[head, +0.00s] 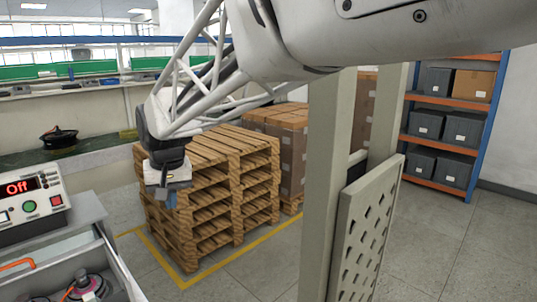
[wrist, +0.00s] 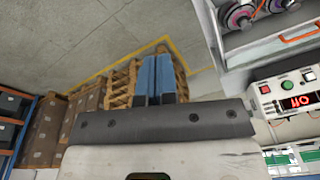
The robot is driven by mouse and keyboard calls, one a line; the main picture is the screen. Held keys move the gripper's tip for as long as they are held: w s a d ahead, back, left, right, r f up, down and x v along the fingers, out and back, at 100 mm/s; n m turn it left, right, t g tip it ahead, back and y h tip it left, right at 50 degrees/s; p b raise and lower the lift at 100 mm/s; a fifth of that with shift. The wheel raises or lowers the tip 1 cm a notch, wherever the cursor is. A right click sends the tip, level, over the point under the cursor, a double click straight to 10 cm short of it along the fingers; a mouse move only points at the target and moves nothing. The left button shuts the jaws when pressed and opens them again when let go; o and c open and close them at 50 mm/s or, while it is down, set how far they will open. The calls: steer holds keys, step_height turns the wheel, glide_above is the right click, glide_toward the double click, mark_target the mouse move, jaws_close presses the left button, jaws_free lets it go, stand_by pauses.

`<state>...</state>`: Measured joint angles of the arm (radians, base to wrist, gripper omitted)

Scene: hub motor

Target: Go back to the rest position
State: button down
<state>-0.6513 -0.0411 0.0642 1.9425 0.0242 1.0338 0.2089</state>
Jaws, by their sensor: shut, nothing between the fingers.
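My gripper (head: 168,196) hangs in the air in the head view, in front of the stacked wooden pallets. It is empty. In the wrist view its two blue fingers (wrist: 158,80) lie side by side, shut with nothing between them. A hub motor (head: 88,288) sits in an open drawer at the lower left of the head view. In the wrist view, motors (wrist: 238,17) show in the drawer at the upper right, apart from the fingers.
A control box (head: 32,199) with a red "Off" display stands left of my gripper. The wooden pallets (head: 215,185) stand behind it inside a yellow floor line. Cardboard boxes (head: 285,140) and a shelf rack (head: 450,125) are farther right. A dark round part (head: 59,137) lies on the back bench.

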steer(key=s+d+m, duration=0.1)
steer(key=s+d, duration=0.4)
steer(key=d, duration=0.5)
steer(key=s+d+m+t, duration=0.1)
steer(key=s+d, duration=0.4)
steer(key=d, duration=0.5)
steer(key=s+d+m, duration=0.1)
steer(key=s+d, duration=0.4)
steer(key=d, duration=0.6)
steer(key=s+d+f+m+h, duration=0.1)
steer(key=s+d+f+m, duration=0.1)
steer(key=s+d+f, duration=0.6)
steer(key=shift+d+f, duration=0.45)
steer(key=shift+d, duration=0.5)
